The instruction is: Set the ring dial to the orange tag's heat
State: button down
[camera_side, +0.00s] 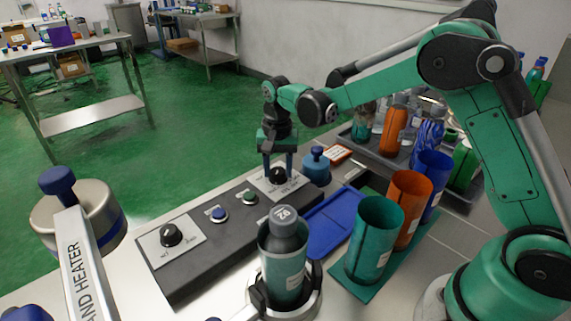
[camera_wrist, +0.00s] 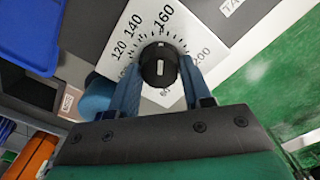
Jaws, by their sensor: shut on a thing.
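A black dial knob (camera_side: 277,176) sits on a white scale plate (camera_side: 291,185) at the far end of the dark control panel. My gripper (camera_side: 278,172) points down and is shut on this knob. In the wrist view the knob (camera_wrist: 158,68) is between my two blue fingers, with 120, 140, 160 and 200 readable on the scale (camera_wrist: 150,22); other numbers are partly hidden. A pale mark shows on the knob's top, but the value it points to is unclear. The orange-edged tag (camera_side: 337,154) lies beyond the blue-capped pot; its writing is too small to read.
A second knob (camera_side: 171,235) and blue and green buttons (camera_side: 219,214) are on the panel (camera_side: 197,262). A grey-capped bottle (camera_side: 284,250) stands in a ring holder. Teal, orange and blue cups (camera_side: 408,208) stand right; a blue tray (camera_side: 325,225) lies between. A blue-capped pot (camera_side: 317,166) is close beside my gripper.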

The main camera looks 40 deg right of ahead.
aim_at(278, 170)
jog(key=n, duration=1)
jog(key=shift+n, duration=2.3)
jog(key=shift+c, duration=1.9)
grip_release()
jog(key=shift+r, duration=2.85)
